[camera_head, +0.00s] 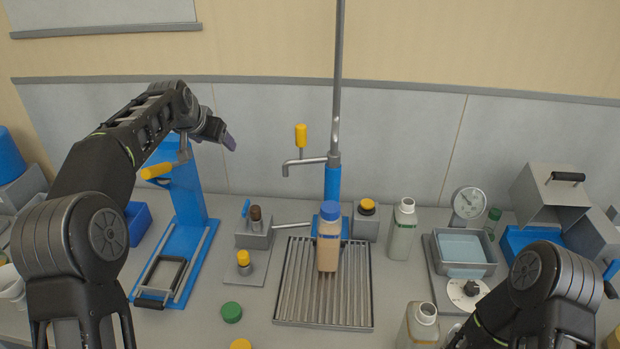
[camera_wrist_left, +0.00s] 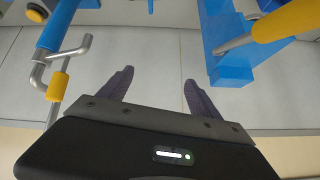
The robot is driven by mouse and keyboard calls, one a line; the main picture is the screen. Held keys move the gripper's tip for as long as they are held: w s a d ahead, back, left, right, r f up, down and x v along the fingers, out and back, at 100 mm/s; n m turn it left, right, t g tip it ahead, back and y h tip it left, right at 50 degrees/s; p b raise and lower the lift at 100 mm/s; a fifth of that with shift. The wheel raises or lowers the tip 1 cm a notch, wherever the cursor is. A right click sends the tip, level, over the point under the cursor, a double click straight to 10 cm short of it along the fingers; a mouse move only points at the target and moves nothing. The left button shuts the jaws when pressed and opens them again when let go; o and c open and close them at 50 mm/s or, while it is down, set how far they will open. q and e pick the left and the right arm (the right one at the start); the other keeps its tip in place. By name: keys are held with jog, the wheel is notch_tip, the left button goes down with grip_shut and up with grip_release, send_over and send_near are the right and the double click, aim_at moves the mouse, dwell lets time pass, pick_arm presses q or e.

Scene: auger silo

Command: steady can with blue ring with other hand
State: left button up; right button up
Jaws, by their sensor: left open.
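My left gripper (camera_head: 229,141) is raised near the back wall, above and right of the blue lever stand. In the left wrist view its two dark fingers (camera_wrist_left: 158,80) are apart with nothing between them. A tan bottle with a blue cap (camera_head: 328,243) stands upright on the ribbed grate under the spout, apart from my left gripper. Another pale can (camera_head: 418,328) is at the front, partly cut off. No blue ring can be made out on either can. My right gripper is out of view; only its arm shows.
The blue lever stand (camera_head: 188,240) with a yellow handle is at left. The spout pipe (camera_head: 305,161) has a yellow knob. The ribbed grate (camera_head: 290,310) is central. A dial gauge (camera_head: 468,202) and a tray of liquid (camera_head: 464,248) are at right. A green lid (camera_head: 231,312) lies in front.

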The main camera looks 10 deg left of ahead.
pick_arm(q)
jog(key=s+d+f+m+g+h, duration=0.2)
jog(key=s+d+m+g, duration=0.1)
jog(key=d, duration=1.4)
jog(key=m+g, duration=0.2)
send_near(329, 207)
notch_tip(329, 207, up, 3)
jog(key=s, duration=0.1)
jog(key=shift+s+a+f, duration=0.1)
jog(key=shift+s+a, duration=0.15)
jog(key=shift+a, duration=0.2)
jog(key=shift+f, duration=0.15)
jog(key=shift+h, duration=0.3)
jog(key=x, duration=1.1)
jog(key=shift+w+f, duration=0.3)
jog(key=shift+w, duration=0.05)
